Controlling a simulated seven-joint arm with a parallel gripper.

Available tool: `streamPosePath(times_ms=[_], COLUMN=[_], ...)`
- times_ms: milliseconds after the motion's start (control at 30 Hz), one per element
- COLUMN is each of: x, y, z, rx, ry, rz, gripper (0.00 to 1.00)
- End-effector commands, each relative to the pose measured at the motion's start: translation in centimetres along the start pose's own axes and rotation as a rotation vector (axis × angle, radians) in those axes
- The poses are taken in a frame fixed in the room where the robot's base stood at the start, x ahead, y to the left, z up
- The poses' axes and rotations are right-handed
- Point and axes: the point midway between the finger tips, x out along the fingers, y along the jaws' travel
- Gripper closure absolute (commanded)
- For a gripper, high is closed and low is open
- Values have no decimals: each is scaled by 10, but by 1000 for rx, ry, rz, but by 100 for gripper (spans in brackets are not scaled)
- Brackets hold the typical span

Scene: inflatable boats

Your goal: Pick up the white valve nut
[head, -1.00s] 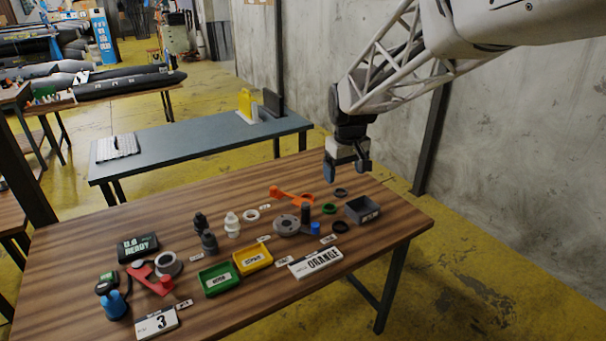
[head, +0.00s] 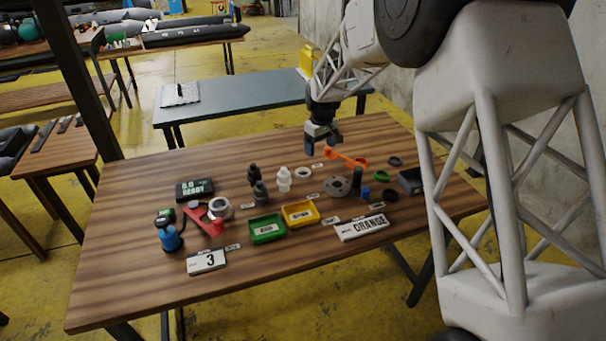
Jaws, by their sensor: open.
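A small white ring (head: 303,173), which looks like the white valve nut, lies flat on the wooden table (head: 130,270). It is just right of an upright white valve fitting (head: 284,179). My gripper (head: 323,146) is open and empty, pointing down above the back part of the table. In the picture it is above and slightly right of the ring, apart from it. The exact height of the fingers is hard to tell.
An orange wrench (head: 346,158), a grey disc (head: 337,187) and dark fittings (head: 259,190) are close by. Green (head: 267,229) and yellow (head: 301,214) trays are in front. A grey bin (head: 409,181) is right. The table's left front is clear.

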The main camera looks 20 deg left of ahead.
Motion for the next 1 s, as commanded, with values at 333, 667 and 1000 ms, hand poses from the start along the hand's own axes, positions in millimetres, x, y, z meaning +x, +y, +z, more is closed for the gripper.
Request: streamPosePath(times_ms=[333, 667, 1000], x=[47, 51, 65], y=[-24, -26, -26], z=[-51, -56, -55], rx=[-84, -93, -93], ry=[-14, -15, -17], rz=[-9, -10, -11], gripper=[16, 16, 16])
